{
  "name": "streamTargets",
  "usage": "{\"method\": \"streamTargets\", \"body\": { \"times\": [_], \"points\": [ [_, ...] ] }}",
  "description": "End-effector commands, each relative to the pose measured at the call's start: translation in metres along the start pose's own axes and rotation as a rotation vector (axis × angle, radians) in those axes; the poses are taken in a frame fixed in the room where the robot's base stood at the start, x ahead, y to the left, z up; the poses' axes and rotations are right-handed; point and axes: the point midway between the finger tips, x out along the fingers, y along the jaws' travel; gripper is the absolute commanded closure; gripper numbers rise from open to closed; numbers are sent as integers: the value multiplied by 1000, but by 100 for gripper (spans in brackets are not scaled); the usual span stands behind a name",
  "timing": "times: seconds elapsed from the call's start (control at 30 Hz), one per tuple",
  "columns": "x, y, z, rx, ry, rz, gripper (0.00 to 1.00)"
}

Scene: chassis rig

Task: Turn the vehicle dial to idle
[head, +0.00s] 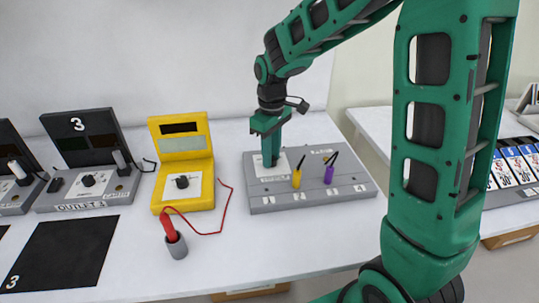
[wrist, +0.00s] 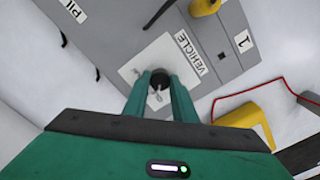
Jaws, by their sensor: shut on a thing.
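The vehicle dial (wrist: 160,77) is a small black knob on a white plate (wrist: 138,72) marked VEHICLE in the wrist view. A small pale mark shows on or just beside the knob. My gripper (wrist: 160,88) is shut on the dial, with one green finger at each side. In the head view my gripper (head: 271,160) points straight down at the left part of the grey vehicle panel (head: 327,188). There the fingers hide most of the dial, so I cannot read its setting.
Yellow (head: 296,178) and purple (head: 329,173) plugs stand upright on the panel, right of my gripper. A yellow meter (head: 184,150) with a dial stands to the left.

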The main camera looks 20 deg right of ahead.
Motion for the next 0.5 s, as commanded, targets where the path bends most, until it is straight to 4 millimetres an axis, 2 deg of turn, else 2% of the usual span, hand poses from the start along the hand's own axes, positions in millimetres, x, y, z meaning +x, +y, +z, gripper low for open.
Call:
{"method": "streamTargets", "body": {
  "times": [0.37,0.4,0.47,0.5],
  "points": [
    [-2,3,-2,-1,9,6,98],
    [-2,3,-2,-1,9,6,73],
    [-2,3,-2,-1,8,6,59],
    [-2,2,-2,-1,7,5,57]
  ]
}}
